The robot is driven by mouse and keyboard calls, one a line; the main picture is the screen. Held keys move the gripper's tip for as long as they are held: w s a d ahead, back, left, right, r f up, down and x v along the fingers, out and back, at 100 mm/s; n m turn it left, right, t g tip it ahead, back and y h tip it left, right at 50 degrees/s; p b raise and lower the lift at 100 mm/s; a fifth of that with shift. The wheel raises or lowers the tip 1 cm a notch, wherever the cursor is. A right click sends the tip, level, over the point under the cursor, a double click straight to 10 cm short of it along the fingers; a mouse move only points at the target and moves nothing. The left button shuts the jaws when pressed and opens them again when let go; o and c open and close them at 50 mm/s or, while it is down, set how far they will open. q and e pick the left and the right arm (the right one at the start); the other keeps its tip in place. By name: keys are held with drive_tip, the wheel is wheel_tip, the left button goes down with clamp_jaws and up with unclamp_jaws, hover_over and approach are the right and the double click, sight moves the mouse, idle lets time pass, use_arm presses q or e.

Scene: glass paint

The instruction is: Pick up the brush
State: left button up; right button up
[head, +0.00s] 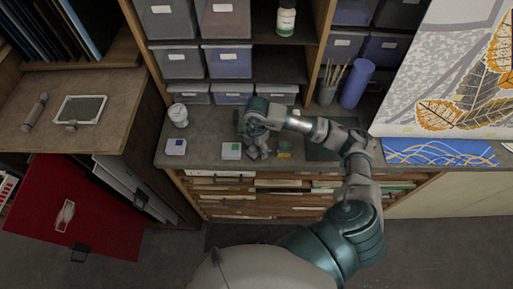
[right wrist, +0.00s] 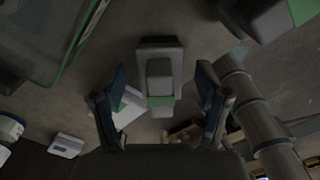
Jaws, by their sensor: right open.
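Several thin brushes (head: 335,76) stand upright in a grey cup (head: 326,96) at the back of the worktop in the head view, right of centre. My right gripper (head: 258,153) is left of the cup and apart from it, low over the worktop between two small boxes. In the right wrist view, its two dark fingers (right wrist: 158,100) are spread apart. A grey block-like shape with a green band shows between them, and I cannot tell what it is. No brush is seen held. My left gripper is not in view.
A white and green box (head: 231,151), a white and blue box (head: 176,147) and a white jar (head: 178,115) stand on the worktop (head: 203,130). A blue cylinder (head: 356,83) stands right of the cup. Shelves with bins (head: 227,61) rise behind. A patterned panel (head: 462,70) is at right.

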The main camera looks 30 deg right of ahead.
drive_tip(key=shift+f, duration=0.4)
drive_tip(key=shift+a, duration=0.2)
drive_tip(key=c, duration=1.3)
drive_tip(key=shift+o, duration=0.2)
drive_tip(key=shift+r, duration=0.2)
